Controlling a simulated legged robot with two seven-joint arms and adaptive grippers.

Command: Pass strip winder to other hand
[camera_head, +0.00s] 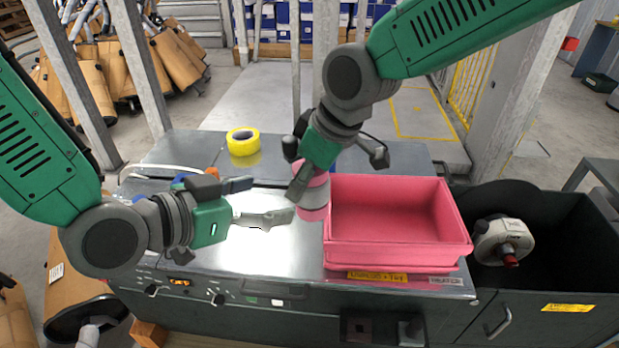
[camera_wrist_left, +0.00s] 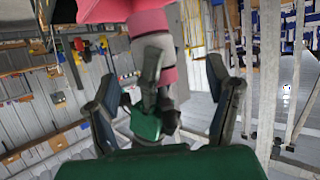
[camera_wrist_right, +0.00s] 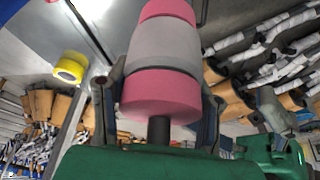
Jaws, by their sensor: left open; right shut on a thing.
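The strip winder, a cylinder with pink ends and a grey-white middle, is held at my right gripper (camera_head: 305,165) above the bench, just left of the pink bin. It shows large between the fingers of my right gripper (camera_wrist_right: 160,105) in the right wrist view, where the winder's pink end (camera_wrist_right: 157,95) faces the palm. My left gripper (camera_head: 262,200) is open and empty, its fingers pointing right toward the winder (camera_head: 312,198) a short way off. In the left wrist view the winder (camera_wrist_left: 152,48) is ahead between the spread fingers of my left gripper (camera_wrist_left: 165,95).
The pink bin (camera_head: 398,253) stands on the bench right of the grippers. A yellow tape roll (camera_head: 243,141) lies at the back left. A dark open container (camera_head: 560,255) at the right holds a white device (camera_head: 503,241). The bench surface (camera_head: 270,265) in front is clear.

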